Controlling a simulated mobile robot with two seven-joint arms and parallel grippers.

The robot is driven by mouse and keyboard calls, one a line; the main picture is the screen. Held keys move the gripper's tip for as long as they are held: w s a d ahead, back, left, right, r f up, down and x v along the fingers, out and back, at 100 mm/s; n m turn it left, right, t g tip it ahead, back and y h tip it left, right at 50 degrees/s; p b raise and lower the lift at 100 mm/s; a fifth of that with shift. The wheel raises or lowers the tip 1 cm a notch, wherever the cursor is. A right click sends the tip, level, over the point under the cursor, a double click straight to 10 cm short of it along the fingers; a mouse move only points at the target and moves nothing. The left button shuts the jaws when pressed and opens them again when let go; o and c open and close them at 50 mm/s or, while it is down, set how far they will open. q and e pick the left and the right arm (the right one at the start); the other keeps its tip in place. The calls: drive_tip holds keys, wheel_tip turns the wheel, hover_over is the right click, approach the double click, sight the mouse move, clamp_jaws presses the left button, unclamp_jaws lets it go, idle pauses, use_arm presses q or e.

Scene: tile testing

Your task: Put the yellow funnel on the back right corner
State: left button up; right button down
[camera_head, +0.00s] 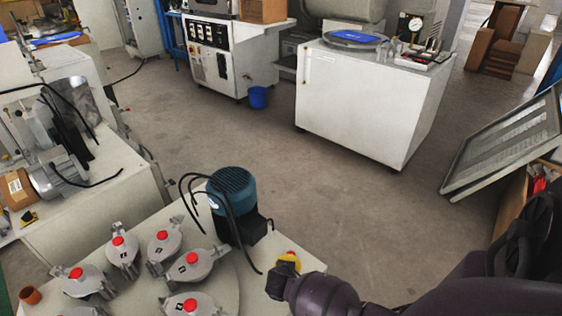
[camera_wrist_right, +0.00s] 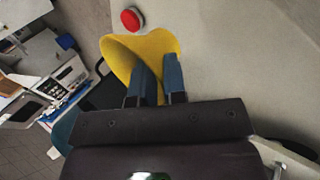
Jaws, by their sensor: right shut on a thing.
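The yellow funnel (camera_head: 291,258) is at the back right corner of the light table (camera_head: 255,292) in the head view, partly hidden by my right gripper (camera_head: 284,274). In the right wrist view the funnel (camera_wrist_right: 125,48) shows its wide mouth, and the two blue fingers of my right gripper (camera_wrist_right: 160,80) are closed on its side. I cannot tell whether the funnel touches the tabletop. My left gripper is in neither view.
A teal motor (camera_head: 233,190) with black cables stands at the table's back edge, left of the funnel. Several grey metal vessels with red knobs (camera_head: 118,241) stand on the table's left and front. A red knob (camera_wrist_right: 132,19) shows close to the funnel in the wrist view.

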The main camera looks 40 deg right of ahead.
drive_tip(key=shift+f, duration=0.4)
drive_tip(key=shift+f+b, duration=0.3)
drive_tip(key=shift+f, duration=0.1)
wheel_tip(320, 180, down, 4)
drive_tip(key=shift+s+r+b, duration=0.15)
drive_tip(key=shift+r+b, duration=0.1)
drive_tip(key=shift+b, duration=0.6)
drive_tip(key=shift+w+r, duration=0.2)
drive_tip(key=c, duration=1.6)
unclamp_jaws()
drive_tip(key=shift+f, duration=0.15)
drive_tip(key=o, duration=0.4)
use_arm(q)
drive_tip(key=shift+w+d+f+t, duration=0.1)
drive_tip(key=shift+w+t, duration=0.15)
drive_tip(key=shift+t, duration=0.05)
use_arm(e)
drive_tip(key=shift+o, duration=0.2)
